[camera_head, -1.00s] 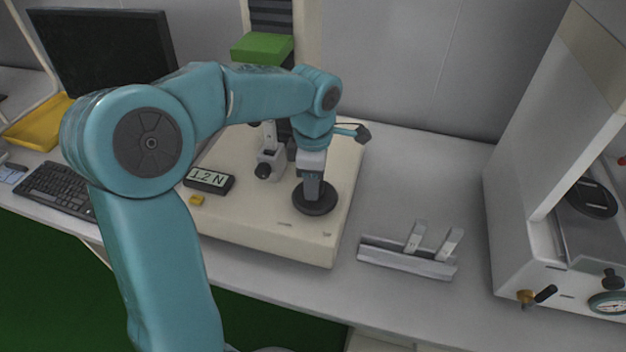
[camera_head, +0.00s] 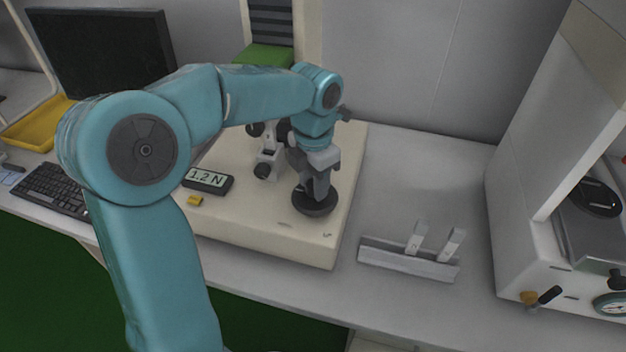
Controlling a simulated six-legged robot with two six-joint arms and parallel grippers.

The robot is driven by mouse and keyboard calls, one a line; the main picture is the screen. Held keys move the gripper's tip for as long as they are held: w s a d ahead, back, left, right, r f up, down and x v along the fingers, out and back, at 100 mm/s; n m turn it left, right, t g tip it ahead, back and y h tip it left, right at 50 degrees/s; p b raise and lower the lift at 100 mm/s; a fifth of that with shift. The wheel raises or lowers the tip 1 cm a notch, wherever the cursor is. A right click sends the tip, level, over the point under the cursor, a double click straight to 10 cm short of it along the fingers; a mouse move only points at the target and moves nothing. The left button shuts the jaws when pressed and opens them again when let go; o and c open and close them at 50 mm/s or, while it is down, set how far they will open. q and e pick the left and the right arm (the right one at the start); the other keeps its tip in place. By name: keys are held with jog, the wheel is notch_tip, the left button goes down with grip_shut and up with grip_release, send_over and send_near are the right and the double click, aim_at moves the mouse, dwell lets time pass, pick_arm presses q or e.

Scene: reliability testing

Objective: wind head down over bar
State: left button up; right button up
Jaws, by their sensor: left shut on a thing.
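My left gripper (camera_head: 320,186) points down at the black handwheel (camera_head: 309,209) on the right of the cream machine base (camera_head: 275,234). It is shut on the wheel, though its fingers hide the exact contact. The green head (camera_head: 262,56) sits on the dark ribbed column at the back of the machine. My left arm crosses in front of its lower part. Below the arm, a grey metal fixture with a black knob (camera_head: 263,171) stands on the base. I cannot make out the bar behind my arm. My right gripper is not in view.
A small display (camera_head: 208,181) reading 1.2 N and a yellow block (camera_head: 195,201) lie on the base. A metal rail with two upright arms (camera_head: 408,259) lies to the right. A white machine (camera_head: 520,240) stands far right; a keyboard (camera_head: 50,190) and monitor are left.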

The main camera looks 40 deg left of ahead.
pick_arm(q)
jog(key=shift+w+r+n, duration=0.15)
jog(key=shift+n, duration=0.15)
dwell(0.4)
jog(key=o, duration=1)
jog(key=shift+o, duration=0.3)
notch_tip(320, 180, up, 16)
jog(key=p, duration=0.3)
jog(key=shift+r, duration=0.1)
